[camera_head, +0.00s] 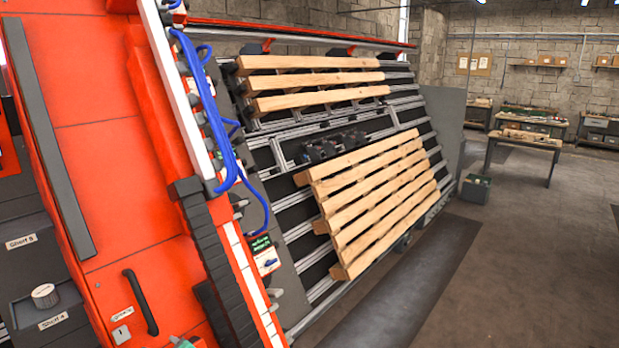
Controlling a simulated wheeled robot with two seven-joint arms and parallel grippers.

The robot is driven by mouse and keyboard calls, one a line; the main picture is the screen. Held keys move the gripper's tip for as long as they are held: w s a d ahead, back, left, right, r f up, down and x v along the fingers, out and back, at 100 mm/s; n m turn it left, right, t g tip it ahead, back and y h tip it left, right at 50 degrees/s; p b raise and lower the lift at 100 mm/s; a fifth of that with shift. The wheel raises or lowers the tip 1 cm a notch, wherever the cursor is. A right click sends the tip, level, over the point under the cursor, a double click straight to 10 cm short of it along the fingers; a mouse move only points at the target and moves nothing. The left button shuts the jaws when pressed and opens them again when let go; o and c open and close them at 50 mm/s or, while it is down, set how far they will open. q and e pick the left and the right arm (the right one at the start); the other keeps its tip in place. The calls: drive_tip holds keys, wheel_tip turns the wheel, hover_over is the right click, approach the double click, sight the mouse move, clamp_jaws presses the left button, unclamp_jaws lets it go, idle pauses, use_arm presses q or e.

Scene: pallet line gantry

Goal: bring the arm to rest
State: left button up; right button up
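Neither of my grippers shows in the head view, and no part of my arms can be made out for sure. A wooden pallet (375,196) leans on the sloped rack (297,232) in the middle of the view. Several wooden boards (313,80) lie across the rack's upper part. A large red gantry column (118,150) stands close on the left and covers the rack's left end.
Blue hoses (217,120) hang along the column. A dark handle (140,302) sticks out of its red panel. Dark labelled drawers (38,265) are at the lower left.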

use_arm(q)
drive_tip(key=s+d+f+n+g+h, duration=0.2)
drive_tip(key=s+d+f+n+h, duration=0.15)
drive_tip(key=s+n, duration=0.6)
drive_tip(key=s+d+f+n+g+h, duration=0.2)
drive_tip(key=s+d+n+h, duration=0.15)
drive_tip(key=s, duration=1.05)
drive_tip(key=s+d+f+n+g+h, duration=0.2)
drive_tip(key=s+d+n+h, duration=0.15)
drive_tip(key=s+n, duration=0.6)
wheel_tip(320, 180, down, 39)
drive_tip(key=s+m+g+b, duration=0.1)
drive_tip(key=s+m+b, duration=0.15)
drive_tip(key=b, duration=0.45)
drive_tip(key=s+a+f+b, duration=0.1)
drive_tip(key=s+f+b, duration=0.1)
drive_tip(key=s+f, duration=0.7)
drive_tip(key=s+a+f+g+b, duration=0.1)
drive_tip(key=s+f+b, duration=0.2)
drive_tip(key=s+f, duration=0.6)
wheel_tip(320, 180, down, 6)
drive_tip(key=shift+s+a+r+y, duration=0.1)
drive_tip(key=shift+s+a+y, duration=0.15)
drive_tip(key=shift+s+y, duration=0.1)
